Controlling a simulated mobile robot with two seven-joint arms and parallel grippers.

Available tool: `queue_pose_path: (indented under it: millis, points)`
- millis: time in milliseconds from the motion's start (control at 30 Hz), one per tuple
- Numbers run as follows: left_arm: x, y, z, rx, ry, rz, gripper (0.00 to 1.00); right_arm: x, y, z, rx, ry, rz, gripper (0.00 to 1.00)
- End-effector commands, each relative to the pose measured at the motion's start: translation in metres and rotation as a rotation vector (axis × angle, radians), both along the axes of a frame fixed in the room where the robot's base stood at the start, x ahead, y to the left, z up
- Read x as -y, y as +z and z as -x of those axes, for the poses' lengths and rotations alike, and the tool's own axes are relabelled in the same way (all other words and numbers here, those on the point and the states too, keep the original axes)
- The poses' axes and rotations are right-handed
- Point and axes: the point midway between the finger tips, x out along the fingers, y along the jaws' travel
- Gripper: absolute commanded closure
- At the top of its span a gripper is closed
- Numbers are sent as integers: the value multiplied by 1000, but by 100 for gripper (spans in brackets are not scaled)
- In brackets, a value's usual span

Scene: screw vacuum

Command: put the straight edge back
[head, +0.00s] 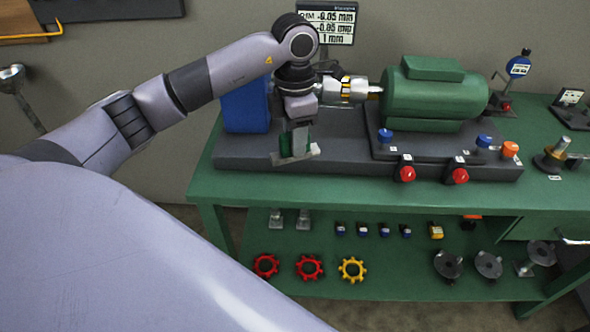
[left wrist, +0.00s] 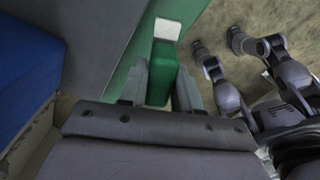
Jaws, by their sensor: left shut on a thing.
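My left gripper (head: 296,141) points down at the front left edge of the dark machine base. It is shut on a green block with a pale end, which I take to be the straight edge (head: 302,154). In the left wrist view the green body of the straight edge (left wrist: 160,75) sits between the two fingers (left wrist: 161,85), with its pale end beyond the fingertips. In the head view the fingers partly hide it. I cannot tell whether it touches the base. My right gripper is not in view.
A green motor (head: 435,95) and a blue block (head: 246,106) stand on the dark base (head: 340,155) on the green workbench (head: 330,182). A dial indicator (head: 518,68) stands behind right. The bench's front strip is clear. The lower shelf (head: 380,275) holds colored couplings and small parts.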

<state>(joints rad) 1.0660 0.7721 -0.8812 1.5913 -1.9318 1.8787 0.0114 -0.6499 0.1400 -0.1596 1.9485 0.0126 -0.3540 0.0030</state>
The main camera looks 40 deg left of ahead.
Motion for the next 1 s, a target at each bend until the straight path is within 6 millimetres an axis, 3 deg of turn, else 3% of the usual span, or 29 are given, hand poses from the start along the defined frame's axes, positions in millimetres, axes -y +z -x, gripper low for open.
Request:
queue_pose_path:
  millis: [133, 433, 633, 1000]
  points:
    - [0, -32, 0, -2, 0, 0, 100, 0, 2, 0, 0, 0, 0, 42]
    - [0, -57, 0, -1, 0, -1, 100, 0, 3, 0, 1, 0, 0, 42]
    - [0, -87, 0, -2, -1, 1, 100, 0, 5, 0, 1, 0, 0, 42]
    - [0, -94, 0, 1, -1, 0, 100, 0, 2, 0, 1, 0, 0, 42]
